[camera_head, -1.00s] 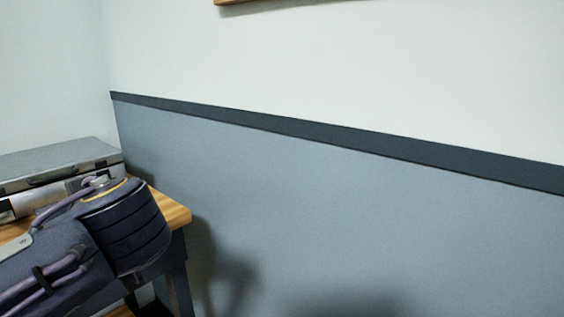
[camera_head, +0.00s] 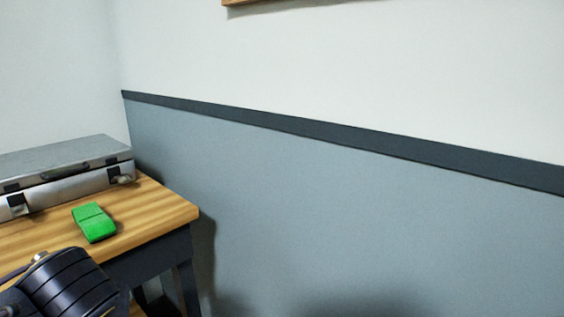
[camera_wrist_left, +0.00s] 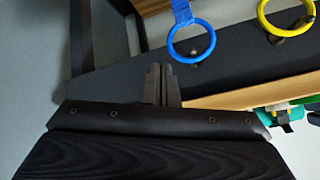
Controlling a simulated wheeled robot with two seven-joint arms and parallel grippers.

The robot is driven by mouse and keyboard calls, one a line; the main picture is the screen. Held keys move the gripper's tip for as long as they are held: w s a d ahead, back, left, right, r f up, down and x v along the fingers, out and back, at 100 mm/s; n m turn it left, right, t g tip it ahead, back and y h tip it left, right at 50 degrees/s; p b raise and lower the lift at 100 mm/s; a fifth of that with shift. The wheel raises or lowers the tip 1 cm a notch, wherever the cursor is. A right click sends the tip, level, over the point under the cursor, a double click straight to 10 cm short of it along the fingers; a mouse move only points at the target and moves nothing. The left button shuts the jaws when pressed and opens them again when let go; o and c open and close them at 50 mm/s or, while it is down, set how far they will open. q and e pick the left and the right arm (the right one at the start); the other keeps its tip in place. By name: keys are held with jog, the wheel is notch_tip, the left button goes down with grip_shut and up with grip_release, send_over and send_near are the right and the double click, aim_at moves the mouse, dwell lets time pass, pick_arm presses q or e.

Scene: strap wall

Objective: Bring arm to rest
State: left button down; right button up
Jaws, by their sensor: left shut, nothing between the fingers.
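My left arm (camera_head: 75,288) shows in the lower left of the head view, in front of the table; its gripper is out of that view. In the left wrist view my left gripper (camera_wrist_left: 160,84) is shut, with its two fingers together and nothing between them. A blue ring (camera_wrist_left: 191,42) on a blue strap is just beyond the fingertips, to the upper right, apart from them as far as I can tell. A yellow ring (camera_wrist_left: 285,18) is farther right. My right gripper is in neither view.
A wooden table (camera_head: 165,207) stands at the left against the wall. On it are a silver case (camera_head: 65,175) and a green block (camera_head: 94,222). In the wrist view, a teal and green item (camera_wrist_left: 285,118) is at the right. The head view's right side is bare wall.

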pick_arm(q)
jog(key=s+d+f+m+h, duration=0.2)
jog(key=s+d+f+h, duration=0.3)
jog(key=f, duration=0.2)
jog(key=s+d+f+m+h, duration=0.1)
jog(key=s+d+f+h, duration=0.4)
jog(key=f, duration=0.2)
notch_tip(320, 180, up, 32)
jog(key=p, duration=3.2)
jog(key=shift+r+p, duration=0.25)
jog(key=shift+p, duration=0.15)
